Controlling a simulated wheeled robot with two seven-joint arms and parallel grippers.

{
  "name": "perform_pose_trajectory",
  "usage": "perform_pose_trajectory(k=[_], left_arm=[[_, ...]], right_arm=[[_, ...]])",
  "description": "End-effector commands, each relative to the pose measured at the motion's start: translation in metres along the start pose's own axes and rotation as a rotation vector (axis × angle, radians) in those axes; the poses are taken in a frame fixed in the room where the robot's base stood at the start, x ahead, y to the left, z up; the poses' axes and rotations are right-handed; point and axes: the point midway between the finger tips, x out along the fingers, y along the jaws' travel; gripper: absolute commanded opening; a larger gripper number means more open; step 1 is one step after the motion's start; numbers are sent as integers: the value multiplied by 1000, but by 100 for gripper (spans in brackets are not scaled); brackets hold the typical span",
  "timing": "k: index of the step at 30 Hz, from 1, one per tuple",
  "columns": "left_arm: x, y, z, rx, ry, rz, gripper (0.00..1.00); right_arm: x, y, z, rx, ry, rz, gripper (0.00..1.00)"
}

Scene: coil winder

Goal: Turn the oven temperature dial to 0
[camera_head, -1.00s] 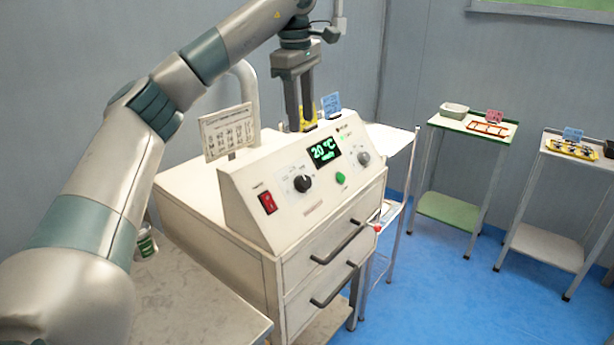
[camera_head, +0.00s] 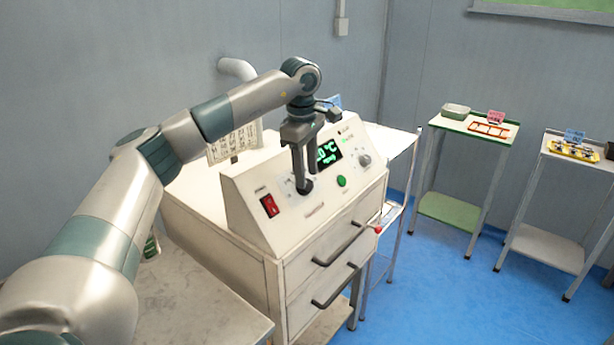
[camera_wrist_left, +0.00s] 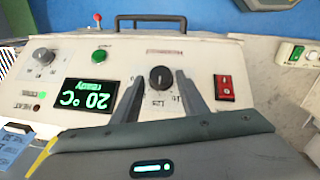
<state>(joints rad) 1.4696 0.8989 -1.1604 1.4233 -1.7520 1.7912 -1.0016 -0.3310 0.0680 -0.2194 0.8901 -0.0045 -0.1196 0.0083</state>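The black temperature dial (camera_wrist_left: 160,77) sits on the oven's sloped cream panel, with printed marks around it. In the head view the dial (camera_head: 305,187) is largely covered by my left gripper (camera_head: 303,178). In the wrist view my left gripper (camera_wrist_left: 159,82) is open, one finger on each side of the dial with gaps showing. I cannot tell whether the tips reach down to it. My right gripper is not in view.
A red switch (camera_head: 269,205), a green button (camera_head: 342,181) and a grey knob (camera_head: 365,160) share the panel. Drawer handles (camera_head: 342,244) stick out below. A printed card (camera_head: 235,143) stands behind. Side tables (camera_head: 475,127) are far right; blue floor between is clear.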

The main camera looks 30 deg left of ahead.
Motion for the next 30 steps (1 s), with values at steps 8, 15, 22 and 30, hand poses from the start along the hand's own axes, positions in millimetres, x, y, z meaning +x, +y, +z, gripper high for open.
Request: perform_pose_trajectory(k=[8, 15, 22, 30], left_arm=[[25, 0, 0, 0, 0, -1, 40], [28, 0, 0, 0, 0, 0, 40], [28, 0, 0, 0, 0, 0, 11], [28, 0, 0, -4, 0, 4, 10]], right_arm=[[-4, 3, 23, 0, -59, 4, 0], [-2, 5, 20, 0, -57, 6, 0], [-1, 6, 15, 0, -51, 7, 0], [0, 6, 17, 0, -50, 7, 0]])
